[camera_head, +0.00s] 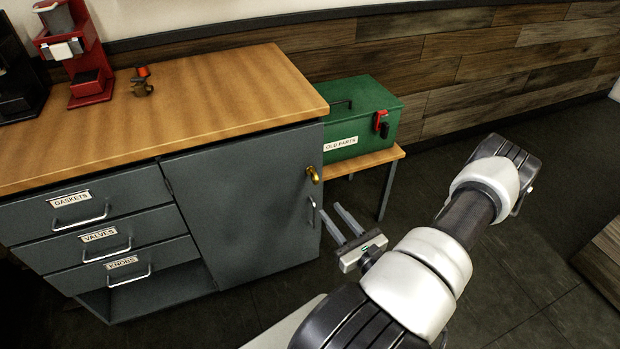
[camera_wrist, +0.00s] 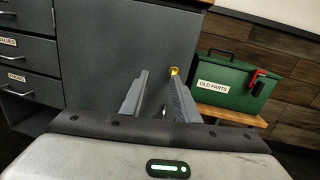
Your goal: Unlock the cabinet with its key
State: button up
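The grey cabinet door (camera_head: 240,200) is shut, under the right part of the wooden counter. A small brass lock piece (camera_head: 314,175) is at its upper right edge, above a vertical handle (camera_head: 311,212). In the wrist view the brass piece (camera_wrist: 174,71) shows just beyond the right finger's tip. I cannot tell whether a key is in it, and no separate key can be made out. My gripper (camera_head: 342,208) is open and empty, its fingers pointing toward the door and apart from it. In the wrist view my gripper (camera_wrist: 158,74) has a clear gap between the fingers.
A green box (camera_head: 362,112) labelled OLD PARTS, with a red and black latch, stands on a low wooden bench (camera_head: 376,157) right of the cabinet. Labelled drawers (camera_head: 75,212) are at left. A red machine (camera_head: 80,55) and small brass valve (camera_head: 141,82) stand on the counter (camera_head: 210,100).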

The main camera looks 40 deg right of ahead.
notch_tip(320, 180, down, 3)
jog(key=s+d+m+h, duration=0.1)
jog(key=d+m+h, duration=0.1)
jog(key=b, duration=0.3)
send_near(317, 179)
jog(key=shift+g, duration=0.4)
jog(key=x, duration=0.9)
jog(key=shift+w+r, duration=0.2)
jog(key=shift+r, duration=0.1)
grip_shut()
